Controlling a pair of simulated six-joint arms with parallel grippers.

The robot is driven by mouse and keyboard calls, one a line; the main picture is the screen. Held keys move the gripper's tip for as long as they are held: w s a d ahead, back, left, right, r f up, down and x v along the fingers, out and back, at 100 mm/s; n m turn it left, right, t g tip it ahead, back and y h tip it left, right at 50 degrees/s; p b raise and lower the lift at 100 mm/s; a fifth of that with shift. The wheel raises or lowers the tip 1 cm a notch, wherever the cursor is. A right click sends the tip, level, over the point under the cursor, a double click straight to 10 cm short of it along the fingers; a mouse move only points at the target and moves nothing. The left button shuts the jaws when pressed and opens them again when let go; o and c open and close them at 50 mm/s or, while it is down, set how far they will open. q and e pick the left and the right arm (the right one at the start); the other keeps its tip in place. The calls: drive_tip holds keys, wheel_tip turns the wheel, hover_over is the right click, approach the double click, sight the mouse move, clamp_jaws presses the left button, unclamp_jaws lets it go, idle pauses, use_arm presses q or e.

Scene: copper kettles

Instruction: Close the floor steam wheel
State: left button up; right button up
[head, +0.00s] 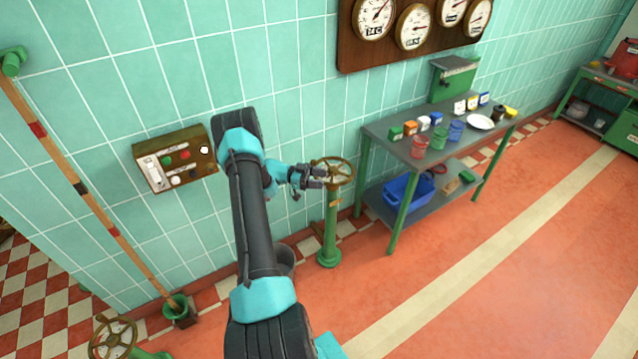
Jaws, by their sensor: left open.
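A brass handwheel (346,174) sits flat on top of a green floor post (330,225) beside the tiled wall. My left gripper (321,177) is open at the left side of this wheel, with its fingers at the near-left part of the rim. I cannot tell whether the fingers touch the rim. A second brass handwheel (112,338) on green pipework shows at the bottom left, partly cut off by the frame. My right gripper is not in view.
A grey table (415,158) with tins and cups stands right of the post; a blue bin (405,192) is on its lower shelf. A button panel (175,160) and dark gauge board (350,62) are on the wall. A grey bucket (286,260) stands behind my arm. Floor at right is clear.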

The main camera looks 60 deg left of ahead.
use_arm(q)
drive_tip(key=shift+s+d+r, duration=0.1)
drive_tip(key=shift+s+d, duration=0.2)
drive_tip(key=shift+d, duration=0.25)
drive_tip(key=shift+s+d+r, duration=0.1)
drive_tip(key=shift+s+d, duration=0.2)
drive_tip(key=shift+d, duration=0.2)
drive_tip(key=shift+c, duration=0.2)
